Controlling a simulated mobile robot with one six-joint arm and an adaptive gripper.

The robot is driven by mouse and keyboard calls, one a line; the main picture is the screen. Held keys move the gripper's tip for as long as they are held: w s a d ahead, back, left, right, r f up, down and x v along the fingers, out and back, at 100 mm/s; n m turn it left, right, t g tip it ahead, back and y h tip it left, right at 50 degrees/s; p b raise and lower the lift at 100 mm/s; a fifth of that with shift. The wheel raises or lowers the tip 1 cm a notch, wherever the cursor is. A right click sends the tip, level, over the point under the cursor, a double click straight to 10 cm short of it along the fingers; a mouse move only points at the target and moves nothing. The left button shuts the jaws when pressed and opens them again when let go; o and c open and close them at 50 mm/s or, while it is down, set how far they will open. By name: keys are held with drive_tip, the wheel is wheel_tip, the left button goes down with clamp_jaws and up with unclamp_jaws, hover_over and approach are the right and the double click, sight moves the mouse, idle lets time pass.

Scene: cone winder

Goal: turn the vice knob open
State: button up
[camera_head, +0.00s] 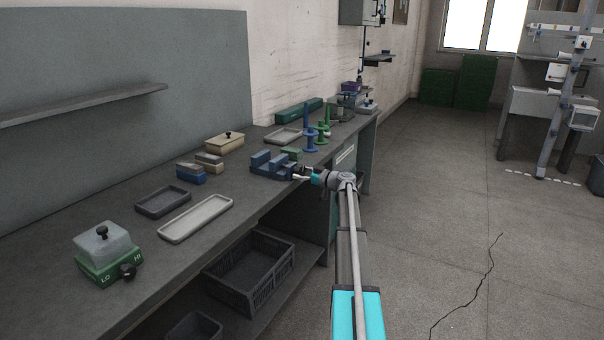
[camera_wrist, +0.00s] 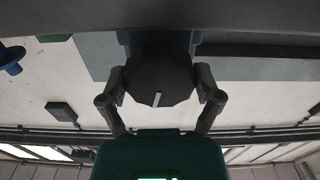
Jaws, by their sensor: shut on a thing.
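The blue vice (camera_head: 270,166) stands on the workbench near its front edge, in the middle of the head view. Its dark, faceted knob (camera_wrist: 160,82) fills the middle of the wrist view and has a pale mark on its face. My gripper (camera_head: 303,175) reaches the vice from the front right. In the wrist view my gripper (camera_wrist: 160,92) has one finger on each side of the knob, shut on it. A little of the blue vice body shows behind the knob. In the head view the knob is mostly hidden by my gripper.
On the bench (camera_head: 130,225) are a light tray (camera_head: 196,218), a dark tray (camera_head: 163,202), a green box with black knobs (camera_head: 104,255) and blue and green spindles (camera_head: 308,135) beyond the vice. A dark crate (camera_head: 250,272) sits below.

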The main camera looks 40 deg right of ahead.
drive_tip(key=shift+d, duration=0.2)
drive_tip(key=o, duration=0.9)
drive_tip(key=shift+w, duration=0.1)
drive_tip(key=shift+a, duration=0.1)
drive_tip(key=shift+s, duration=0.2)
drive_tip(key=v, duration=1.1)
drive_tip(key=shift+s, duration=0.4)
drive_tip(key=shift+d, duration=0.2)
drive_tip(key=shift+s, duration=0.1)
